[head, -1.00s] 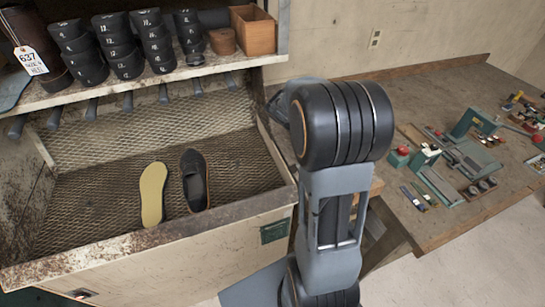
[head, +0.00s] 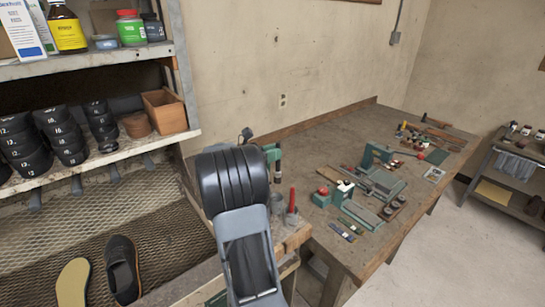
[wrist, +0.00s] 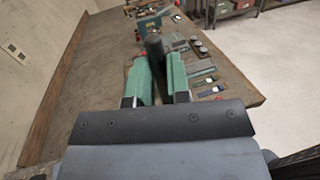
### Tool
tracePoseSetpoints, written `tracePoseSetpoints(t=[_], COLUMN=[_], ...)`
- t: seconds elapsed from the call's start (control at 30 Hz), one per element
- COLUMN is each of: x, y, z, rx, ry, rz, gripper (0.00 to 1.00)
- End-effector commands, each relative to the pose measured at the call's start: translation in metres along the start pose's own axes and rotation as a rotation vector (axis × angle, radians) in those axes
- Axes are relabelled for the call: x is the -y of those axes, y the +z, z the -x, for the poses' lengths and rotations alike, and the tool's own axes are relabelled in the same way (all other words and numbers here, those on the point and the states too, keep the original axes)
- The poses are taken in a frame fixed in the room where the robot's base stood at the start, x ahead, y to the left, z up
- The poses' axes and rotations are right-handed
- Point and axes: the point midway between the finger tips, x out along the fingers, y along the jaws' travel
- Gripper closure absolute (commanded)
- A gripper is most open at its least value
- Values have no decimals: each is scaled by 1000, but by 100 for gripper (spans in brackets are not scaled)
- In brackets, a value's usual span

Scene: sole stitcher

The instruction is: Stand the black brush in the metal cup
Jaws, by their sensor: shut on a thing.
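My gripper shows its green fingers in the head view (head: 271,152) and in the wrist view (wrist: 160,80). It is shut on the black brush (head: 278,169), which hangs roughly upright beside the fingers in the head view. In the wrist view the brush's dark end (wrist: 154,46) sticks out between the green pads. A small grey metal cup (head: 277,204) stands on the near left corner of the bench, below the brush in the picture. The brush's lower end appears above the cup's rim; whether it is directly over the opening I cannot tell. The cup does not show in the wrist view.
A red pointed item (head: 292,200) stands upright just right of the cup. The wooden bench (head: 330,140) carries a green clamp device (head: 372,155), a red-topped green block (head: 321,197) and several small tools. Shelves with black cups stand left. The bench's back left is clear.

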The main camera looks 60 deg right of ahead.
Motion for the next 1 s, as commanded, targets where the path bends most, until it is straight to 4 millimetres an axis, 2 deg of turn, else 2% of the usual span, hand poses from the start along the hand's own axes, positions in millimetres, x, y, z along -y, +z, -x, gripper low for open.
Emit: tracePoseSetpoints(t=[0.37,1.0], x=[0,0], y=[-14,-60], z=[2,3], rx=[4,3], ry=[1,2], rz=[-1,0], gripper=[100,100])
